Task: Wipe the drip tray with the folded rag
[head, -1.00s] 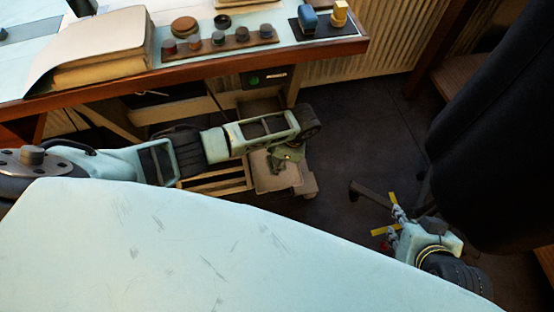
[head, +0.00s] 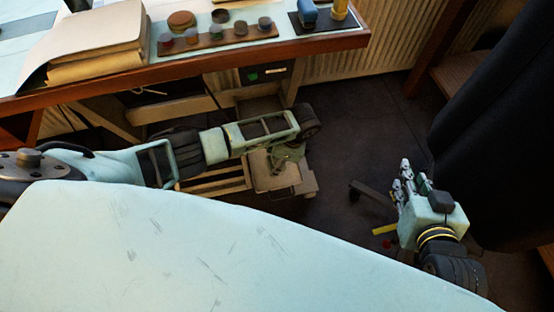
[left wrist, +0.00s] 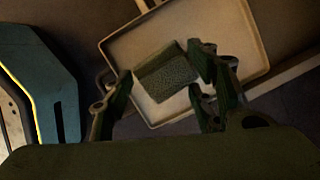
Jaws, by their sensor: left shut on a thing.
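The drip tray (head: 270,182) is a shallow beige tray under the table in the head view. The left wrist view shows its raised rim and bare floor (left wrist: 222,22). My left gripper (head: 288,155) points down over the tray. In the left wrist view, my left gripper (left wrist: 165,92) is shut on the folded rag (left wrist: 165,72), a small grey-green textured block. The rag is over the tray floor; I cannot tell whether it touches. In the head view the rag is not clearly seen. My right gripper (head: 402,178) is at the right, away from the tray; its opening is unclear.
The wooden-edged table (head: 200,75) stands above and behind the tray, with papers (head: 95,40) and a rack of small pots (head: 215,38). A dark hanging thing (head: 500,130) is at the right. Dark floor lies between the tray and my right gripper.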

